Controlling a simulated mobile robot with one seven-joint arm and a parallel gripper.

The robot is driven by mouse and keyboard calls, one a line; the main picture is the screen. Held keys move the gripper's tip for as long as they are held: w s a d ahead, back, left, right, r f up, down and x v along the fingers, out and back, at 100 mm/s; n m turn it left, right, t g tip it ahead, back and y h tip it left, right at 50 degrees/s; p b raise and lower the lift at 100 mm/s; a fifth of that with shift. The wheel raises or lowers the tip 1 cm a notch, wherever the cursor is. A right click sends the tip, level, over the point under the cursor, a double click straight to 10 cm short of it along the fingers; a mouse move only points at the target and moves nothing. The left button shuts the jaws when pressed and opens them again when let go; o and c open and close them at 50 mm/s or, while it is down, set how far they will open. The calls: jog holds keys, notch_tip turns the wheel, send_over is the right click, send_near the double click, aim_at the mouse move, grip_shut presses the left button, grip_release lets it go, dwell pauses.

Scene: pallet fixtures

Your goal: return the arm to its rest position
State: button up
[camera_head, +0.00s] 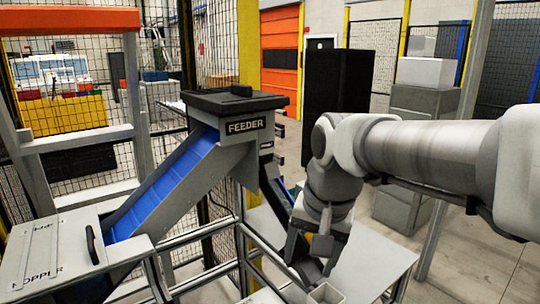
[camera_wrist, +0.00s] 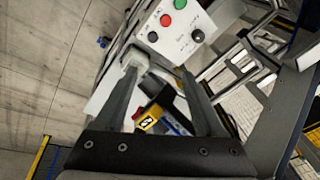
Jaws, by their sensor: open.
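My arm reaches in from the right in the head view and bends down at the wrist. My gripper (camera_head: 308,270) points downward near the light table surface in front of the feeder. In the wrist view my gripper (camera_wrist: 158,78) shows two dark fingers spread apart, with nothing held between them. Beyond the fingers are a pale control box (camera_wrist: 178,28) with red and green buttons and a black knob, and a small yellow, red and blue item (camera_wrist: 160,118). I cannot tell whether the fingertips touch the box.
The feeder (camera_head: 235,105) with its blue ramp (camera_head: 165,185) stands left of my arm. The hopper (camera_head: 50,258) is at lower left. A black cabinet (camera_head: 338,95) and stacked grey boxes (camera_head: 415,125) stand behind. A light table (camera_head: 370,262) lies below my gripper. Open floor shows at right.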

jog(key=s+d+f+n+t+h, duration=0.1)
jog(key=s+d+f+n+t, duration=0.1)
jog(key=s+d, duration=0.5)
jog(key=shift+s+d+f+n+t, duration=0.4)
jog(key=shift+s+n, duration=0.5)
jog(key=shift+s, duration=1.05)
